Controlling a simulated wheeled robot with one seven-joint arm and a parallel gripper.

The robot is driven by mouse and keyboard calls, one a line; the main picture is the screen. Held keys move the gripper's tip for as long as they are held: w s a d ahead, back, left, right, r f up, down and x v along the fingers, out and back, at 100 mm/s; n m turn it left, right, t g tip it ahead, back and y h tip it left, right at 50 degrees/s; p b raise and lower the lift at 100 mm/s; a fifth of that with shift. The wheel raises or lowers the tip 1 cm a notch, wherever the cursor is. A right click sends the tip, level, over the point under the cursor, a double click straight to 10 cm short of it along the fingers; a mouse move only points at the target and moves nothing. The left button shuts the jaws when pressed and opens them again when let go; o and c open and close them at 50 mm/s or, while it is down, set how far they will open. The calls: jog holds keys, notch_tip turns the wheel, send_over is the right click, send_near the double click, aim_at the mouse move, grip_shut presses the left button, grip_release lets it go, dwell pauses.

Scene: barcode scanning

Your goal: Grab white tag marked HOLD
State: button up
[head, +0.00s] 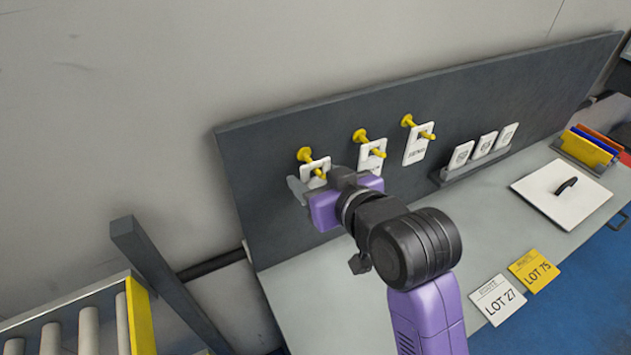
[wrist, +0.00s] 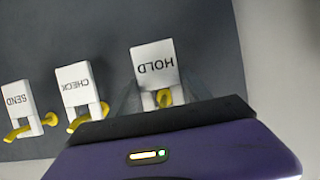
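The white HOLD tag (wrist: 152,58) hangs on a yellow peg (wrist: 164,98) and reads upside down in the wrist view. In the head view it is the leftmost hanging tag (head: 315,168), partly hidden by my gripper. My gripper (wrist: 158,92) is at this tag, with its grey fingers apart, one on either side of the tag's lower part. I cannot tell whether either finger touches it. In the head view a grey finger of my gripper (head: 297,188) shows left of the tag; the other is hidden.
The CHECK tag (wrist: 74,84) and SEND tag (wrist: 17,100) hang on neighbouring pegs. The grey board (head: 270,215) stands behind. A rack (head: 480,165) holds white cards. A white panel (head: 545,207), LOT 27 card (head: 495,298) and LOT 75 card (head: 534,268) lie on the table.

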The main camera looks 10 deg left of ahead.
jog(key=c, duration=0.9)
jog(key=shift+o, duration=0.2)
jog(key=shift+r, duration=0.1)
